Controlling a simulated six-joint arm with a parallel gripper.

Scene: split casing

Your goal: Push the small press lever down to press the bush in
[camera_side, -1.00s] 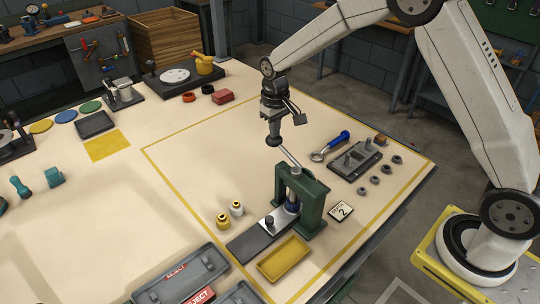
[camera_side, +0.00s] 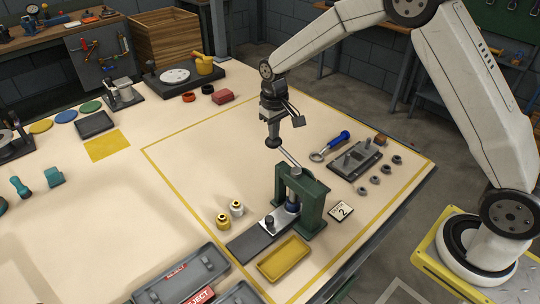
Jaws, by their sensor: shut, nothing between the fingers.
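The small green press (camera_side: 314,207) stands on the table inside the yellow outline. Its grey lever (camera_side: 290,158) slopes up and to the left from the top of the frame, ending in a dark round knob (camera_side: 273,143). My gripper (camera_side: 274,134) is shut and points down at the knob, right above it or touching it; I cannot tell which. The press ram (camera_side: 292,203) shows between the uprights. A dark base plate (camera_side: 250,245) runs out to the front left with a small dark part (camera_side: 268,222) on it. The bush itself is too small to make out.
Two small brass and white parts (camera_side: 223,221) stand left of the press. A yellow tray (camera_side: 284,260) lies in front. A blue-handled tool (camera_side: 338,140), a grey fixture plate (camera_side: 356,158) and several dark rings (camera_side: 376,180) lie to the right. Grey reject trays (camera_side: 180,276) are at the front.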

